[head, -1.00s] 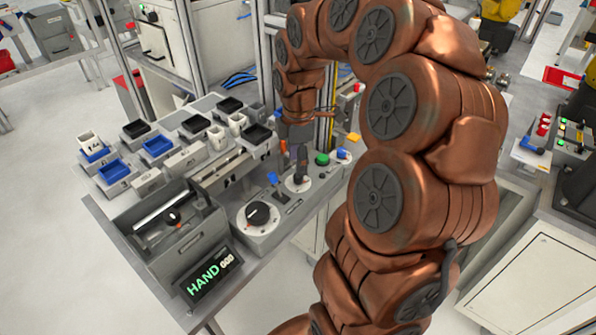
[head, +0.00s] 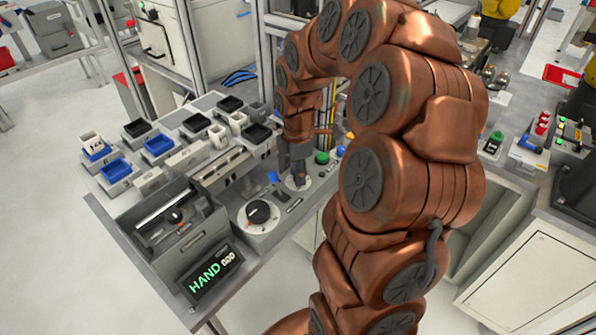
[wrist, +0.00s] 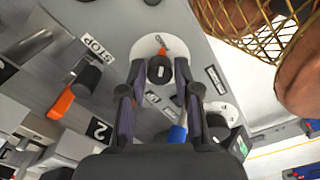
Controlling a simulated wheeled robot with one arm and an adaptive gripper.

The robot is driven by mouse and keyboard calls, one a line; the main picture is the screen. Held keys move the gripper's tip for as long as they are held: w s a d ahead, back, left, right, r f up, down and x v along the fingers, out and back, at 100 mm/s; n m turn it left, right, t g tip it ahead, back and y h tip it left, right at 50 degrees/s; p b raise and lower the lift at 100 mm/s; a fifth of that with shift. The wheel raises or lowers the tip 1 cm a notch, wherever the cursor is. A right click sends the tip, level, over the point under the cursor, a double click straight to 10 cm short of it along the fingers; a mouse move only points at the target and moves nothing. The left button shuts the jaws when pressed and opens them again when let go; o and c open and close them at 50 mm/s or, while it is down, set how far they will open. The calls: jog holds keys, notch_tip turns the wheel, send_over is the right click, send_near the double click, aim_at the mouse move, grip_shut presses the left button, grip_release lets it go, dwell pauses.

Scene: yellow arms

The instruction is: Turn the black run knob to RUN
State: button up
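In the wrist view, a black knob (wrist: 160,68) sits on a round white plate with an orange mark above it. My gripper (wrist: 158,88) is open, with its two dark fingers apart on the left and right of this knob. I cannot tell whether either finger touches it. In the head view my gripper (head: 298,178) points down over a small white plate (head: 302,187) on the grey console, and the knob there is largely hidden. A larger black knob (head: 258,212) on a white dial stands to the left of it. A lit display (head: 212,278) reads HAND.
A blue-handled lever (head: 273,178) stands close beside my gripper. A green button (head: 321,157) is behind it on the right. In the wrist view, an orange-and-black lever (wrist: 72,90) by a STOP label lies to the left. Several trays (head: 160,147) fill the table's far left.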

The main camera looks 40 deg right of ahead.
grip_shut()
jog(key=shift+f+b, duration=0.1)
jog(key=shift+b, duration=0.3)
jog(key=m+b, duration=0.3)
jog(key=shift+f, duration=0.15)
jog(key=m+b, duration=0.3)
jog(key=m, duration=0.1)
jog(key=shift+m+b, duration=0.3)
jog(key=shift+b, duration=0.1)
jog(key=m+b, duration=0.3)
jog(key=m, duration=0.2)
jog(key=m+b, duration=0.2)
jog(key=m, duration=0.3)
jog(key=shift+r, duration=0.2)
jog(key=shift+m, duration=0.3)
